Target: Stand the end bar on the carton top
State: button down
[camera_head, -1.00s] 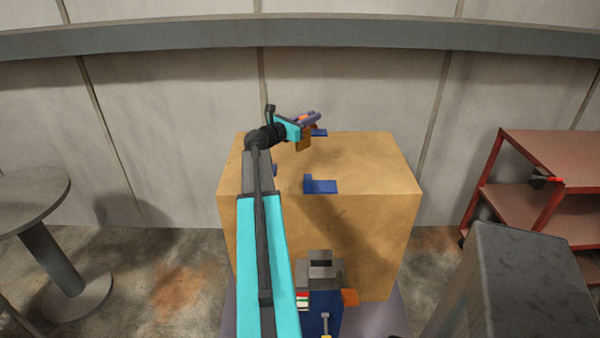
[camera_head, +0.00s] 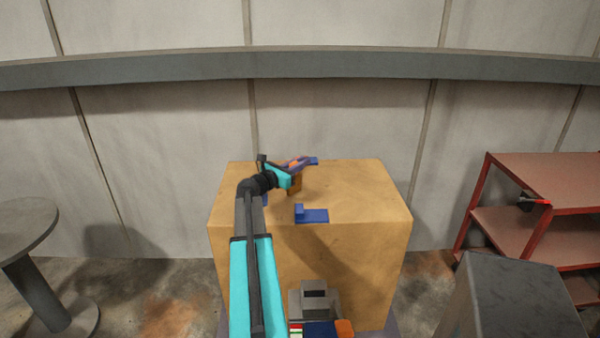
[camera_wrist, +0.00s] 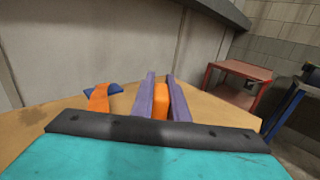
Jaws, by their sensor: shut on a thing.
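My gripper (camera_head: 298,164), with teal body and purple fingers, is over the back part of the carton (camera_head: 345,265), a big tan box. In the wrist view the fingers (camera_wrist: 164,98) are shut on an orange bar (camera_wrist: 160,101). In the head view an orange-brown part of it (camera_head: 295,186) shows below the gripper, low over the top; I cannot tell whether it touches. A blue bracket (camera_head: 313,215) lies near the top's front edge. Another blue piece (camera_wrist: 114,89) lies left of the fingers, with an orange strip (camera_wrist: 98,98) against it.
A red shelf cart (camera_head: 545,180) stands right of the carton and a grey round table (camera_head: 22,225) to its left. A dark grey block (camera_head: 515,300) is at the front right. A wall with a grey ledge (camera_head: 350,66) is behind. The carton top's right side is clear.

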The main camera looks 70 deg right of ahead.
jog(key=shift+f+p, duration=0.3)
jog(key=shift+f, duration=1.65)
jog(key=c, duration=1.7)
grip_release()
jog(key=shift+b+v, duration=1.45)
jog(key=shift+v, duration=4.6)
